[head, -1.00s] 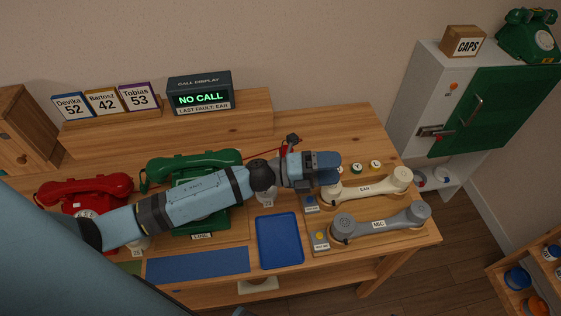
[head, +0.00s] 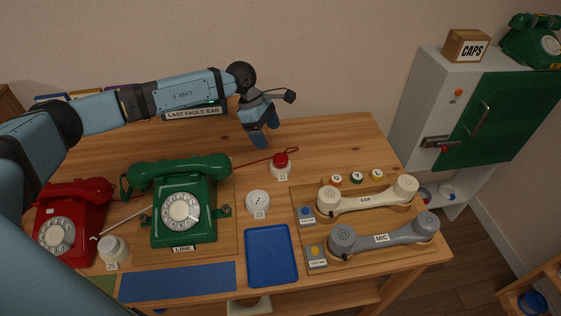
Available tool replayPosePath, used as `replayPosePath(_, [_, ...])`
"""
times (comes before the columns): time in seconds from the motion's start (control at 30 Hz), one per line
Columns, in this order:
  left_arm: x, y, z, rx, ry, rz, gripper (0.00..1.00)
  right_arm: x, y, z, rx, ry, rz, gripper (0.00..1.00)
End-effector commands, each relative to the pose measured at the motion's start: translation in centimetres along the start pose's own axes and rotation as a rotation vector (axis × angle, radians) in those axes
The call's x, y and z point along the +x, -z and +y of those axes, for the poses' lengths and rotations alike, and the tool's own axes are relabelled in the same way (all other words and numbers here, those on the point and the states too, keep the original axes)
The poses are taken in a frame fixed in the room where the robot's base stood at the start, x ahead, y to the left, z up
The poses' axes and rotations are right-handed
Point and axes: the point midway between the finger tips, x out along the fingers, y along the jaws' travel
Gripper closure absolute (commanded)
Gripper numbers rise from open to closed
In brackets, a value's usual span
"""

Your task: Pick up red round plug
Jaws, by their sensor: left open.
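The red round plug (head: 281,158) sits on a small white round socket (head: 280,171) towards the back of the wooden table. A red cord runs from it to the left towards the green phone (head: 183,215). My left gripper (head: 265,136) is open and empty. It hangs fingers down, behind and slightly left of the plug in the picture, apart from it. My right gripper is not in view.
A white round socket (head: 257,202) and an empty blue tray (head: 271,254) lie in front. A cream handset (head: 366,196) and a grey handset (head: 384,234) lie to the right. A red phone (head: 72,222) stands at left. The table behind the plug is clear.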

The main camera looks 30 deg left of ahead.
Motion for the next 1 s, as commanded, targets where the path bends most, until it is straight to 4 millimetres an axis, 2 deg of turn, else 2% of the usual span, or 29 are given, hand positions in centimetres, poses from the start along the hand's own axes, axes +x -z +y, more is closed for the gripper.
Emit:
replayPosePath(0.1, [2.3, -0.1, -0.1, 0.000, 0.002, -0.001, 0.21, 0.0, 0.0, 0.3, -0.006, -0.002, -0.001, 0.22])
replayPosePath(0.2, [3.5, -0.1, 0.0, -0.002, 0.001, -0.002, 0.21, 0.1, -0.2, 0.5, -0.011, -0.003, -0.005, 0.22])
replayPosePath(0.47, [5.1, -0.1, 0.1, -0.002, 0.002, -0.002, 0.21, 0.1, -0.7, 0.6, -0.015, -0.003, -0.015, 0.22])
replayPosePath(0.73, [8.9, -0.1, 0.4, -0.002, 0.001, -0.003, 0.21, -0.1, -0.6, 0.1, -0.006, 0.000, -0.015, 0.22])
replayPosePath(1.0, [9.4, 0.0, 0.4, -0.001, 0.000, -0.002, 0.21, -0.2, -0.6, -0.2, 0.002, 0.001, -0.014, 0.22])
